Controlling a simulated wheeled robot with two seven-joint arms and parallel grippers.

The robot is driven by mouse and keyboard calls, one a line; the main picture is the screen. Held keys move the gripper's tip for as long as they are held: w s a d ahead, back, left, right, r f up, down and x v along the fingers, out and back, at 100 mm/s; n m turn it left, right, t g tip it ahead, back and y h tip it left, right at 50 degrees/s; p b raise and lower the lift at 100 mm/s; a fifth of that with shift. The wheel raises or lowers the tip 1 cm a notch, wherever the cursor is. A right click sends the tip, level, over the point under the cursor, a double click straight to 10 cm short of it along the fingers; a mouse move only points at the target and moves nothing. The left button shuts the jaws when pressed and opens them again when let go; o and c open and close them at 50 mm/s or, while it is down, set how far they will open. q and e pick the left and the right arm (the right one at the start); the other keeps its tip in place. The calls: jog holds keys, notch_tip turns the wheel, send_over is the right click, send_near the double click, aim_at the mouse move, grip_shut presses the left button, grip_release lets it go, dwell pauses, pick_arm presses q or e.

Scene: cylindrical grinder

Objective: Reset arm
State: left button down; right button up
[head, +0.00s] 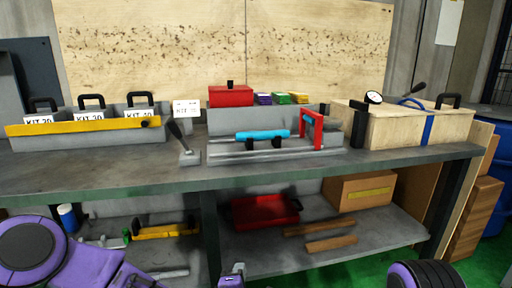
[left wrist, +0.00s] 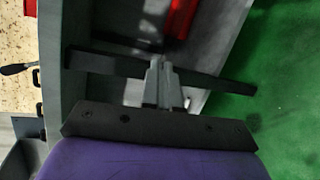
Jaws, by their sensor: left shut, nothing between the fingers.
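My left gripper (head: 232,277) shows at the bottom edge of the head view, in front of the bench and below its top. In the left wrist view its two grey fingertips (left wrist: 162,80) are together with nothing between them. My purple left arm comes in at the lower left of the head view. A dark, rounded part of my body shows at the bottom right, but no right gripper is in view. The grinder (head: 275,146) stands on the bench with a blue cylinder (head: 262,135) lying across it, away from my left gripper.
The bench (head: 95,180) has a green front edge. Kit boxes (head: 95,129) stand at left and a wooden crate (head: 395,127) at right. The lower shelf holds a red tray (head: 265,211) and a cardboard box (head: 360,191). Green floor (left wrist: 285,100) lies open in front.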

pick_arm(q)
jog(key=s+a+f+m+g, duration=0.2)
jog(key=s+f+m, duration=0.15)
jog(key=f, duration=0.35)
jog(key=s+a+f+m+g, duration=0.2)
jog(key=s+a+f+m, duration=0.1)
jog(key=s+f, duration=0.25)
jog(key=s+a+f+m+g+y, duration=0.1)
jog(key=s+a+f+m+g, duration=0.15)
jog(key=s+a+f, duration=0.4)
jog(key=s+a+f+m+g+y, duration=0.2)
jog(key=s+a+f+g, duration=0.1)
jog(key=s+a, duration=0.6)
jog(key=s+a+f+m+g+y, duration=0.1)
jog(key=s+a+f+m+g, duration=0.15)
jog(key=s+a+f, duration=0.55)
notch_tip(320, 180, up, 22)
jog(key=s+d+p, duration=0.1)
jog(key=d+p, duration=0.1)
jog(key=p, duration=1.7)
jog(key=shift+s+d+r+n, duration=0.15)
jog(key=shift+d+n, duration=0.15)
jog(key=shift+n, duration=0.05)
